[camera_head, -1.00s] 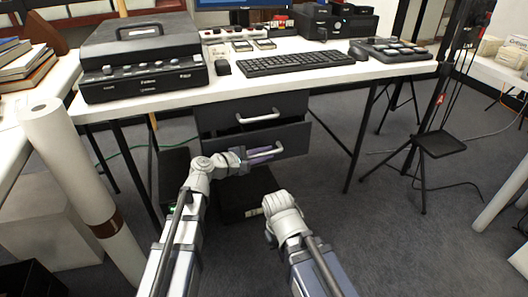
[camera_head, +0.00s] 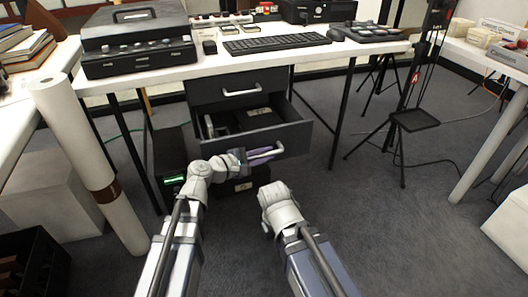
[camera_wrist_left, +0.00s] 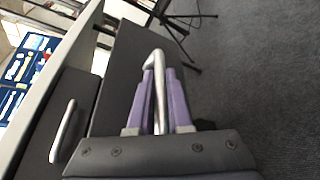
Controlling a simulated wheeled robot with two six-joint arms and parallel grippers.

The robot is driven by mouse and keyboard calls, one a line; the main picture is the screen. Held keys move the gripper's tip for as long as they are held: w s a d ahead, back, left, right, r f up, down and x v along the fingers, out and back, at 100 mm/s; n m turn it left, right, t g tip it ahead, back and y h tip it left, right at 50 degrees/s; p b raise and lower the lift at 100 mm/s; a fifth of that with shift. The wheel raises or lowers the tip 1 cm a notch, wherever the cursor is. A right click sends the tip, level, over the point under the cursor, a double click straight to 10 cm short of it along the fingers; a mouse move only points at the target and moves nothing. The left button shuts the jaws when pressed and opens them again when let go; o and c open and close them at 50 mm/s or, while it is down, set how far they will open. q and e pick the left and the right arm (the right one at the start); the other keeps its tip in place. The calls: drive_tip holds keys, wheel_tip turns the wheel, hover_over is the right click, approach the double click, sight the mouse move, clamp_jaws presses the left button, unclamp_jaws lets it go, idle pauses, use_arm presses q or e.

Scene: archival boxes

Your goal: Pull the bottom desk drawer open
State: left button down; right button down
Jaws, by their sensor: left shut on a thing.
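The bottom desk drawer (camera_head: 270,142) is dark grey and stands part way out under the desk, with dark items showing inside it. Its silver bar handle (camera_head: 268,155) is on the front face. My left gripper (camera_head: 262,155) is at the left part of that handle. In the left wrist view the purple fingers of the left gripper (camera_wrist_left: 160,95) lie on both sides of the handle (camera_wrist_left: 158,58) and are shut on it. The upper drawer (camera_head: 238,88) is closed. My right arm is low in the middle of the head view, and its fingers are not visible.
The white desk (camera_head: 240,58) carries a keyboard (camera_head: 275,44) and a black device (camera_head: 138,60). A black unit (camera_head: 172,165) stands on the floor left of the drawer. A paper roll (camera_head: 85,150) leans at the left.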

use_arm(q)
drive_tip(key=shift+s, duration=0.3)
drive_tip(key=c, duration=0.8)
unclamp_jaws()
drive_tip(key=shift+c, duration=0.2)
drive_tip(key=p+v, duration=0.1)
drive_tip(key=v, duration=0.6)
drive_tip(key=shift+s+a+p, duration=0.25)
drive_tip(key=shift+a+p, duration=0.05)
drive_tip(key=shift+p, duration=0.05)
